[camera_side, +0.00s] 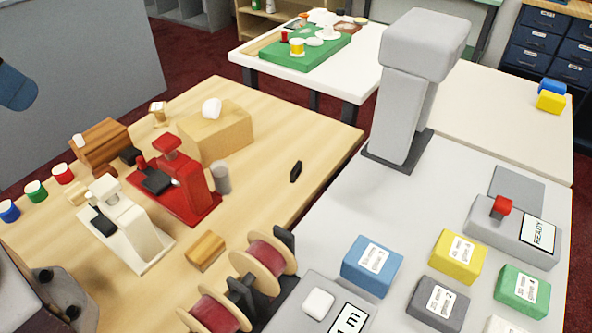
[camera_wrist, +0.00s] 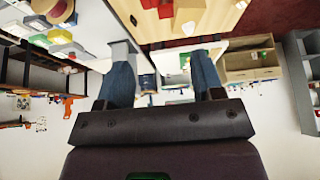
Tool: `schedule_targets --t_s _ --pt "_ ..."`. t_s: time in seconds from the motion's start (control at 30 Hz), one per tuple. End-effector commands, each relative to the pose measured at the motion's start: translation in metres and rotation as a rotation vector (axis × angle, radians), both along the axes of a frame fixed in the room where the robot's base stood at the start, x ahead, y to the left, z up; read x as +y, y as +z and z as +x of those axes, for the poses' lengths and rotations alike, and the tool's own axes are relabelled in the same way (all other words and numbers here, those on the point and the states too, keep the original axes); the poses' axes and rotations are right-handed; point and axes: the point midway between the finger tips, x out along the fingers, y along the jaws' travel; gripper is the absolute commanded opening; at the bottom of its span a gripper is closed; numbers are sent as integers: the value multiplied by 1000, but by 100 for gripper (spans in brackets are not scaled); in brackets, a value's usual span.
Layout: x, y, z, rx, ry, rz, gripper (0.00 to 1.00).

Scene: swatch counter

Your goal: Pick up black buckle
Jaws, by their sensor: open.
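The black buckle (camera_side: 296,171) is a small dark piece on the light wooden table (camera_side: 318,133), near its right edge, with bare wood around it in the side view. In the side view a blue rounded piece at the left edge may be part of my gripper, well away from the buckle; I cannot be sure.
A red machine (camera_side: 180,190), a cream machine (camera_side: 120,225) and a wooden tissue box (camera_side: 216,135) stand left of the buckle. Spools (camera_side: 263,262) and a wooden block (camera_side: 206,250) stand in front. A grey column (camera_side: 402,115) rises behind right. Coloured boxes (camera_side: 372,265) cover the right counter.

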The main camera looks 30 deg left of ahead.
Motion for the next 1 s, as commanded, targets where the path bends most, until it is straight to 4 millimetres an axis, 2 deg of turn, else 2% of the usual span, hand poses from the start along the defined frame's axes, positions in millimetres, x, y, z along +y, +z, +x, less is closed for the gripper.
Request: schedule_targets --t_s 0.03,0.07,0.1,0.37,0.53,0.67,0.8,0.9,1.0 --pt "0 0 0 0 0 0 49" --pt "0 0 0 0 0 0 42" --pt "0 0 0 0 0 0 42" --pt "1 -1 1 6 -4 8 42" --pt "12 -13 15 100 -76 143 42" --pt "27 -31 41 229 -212 372 42" --pt "37 -51 78 348 -400 658 42" --pt "38 -66 108 412 -551 865 42" --pt "29 -83 140 454 -720 1077 42"
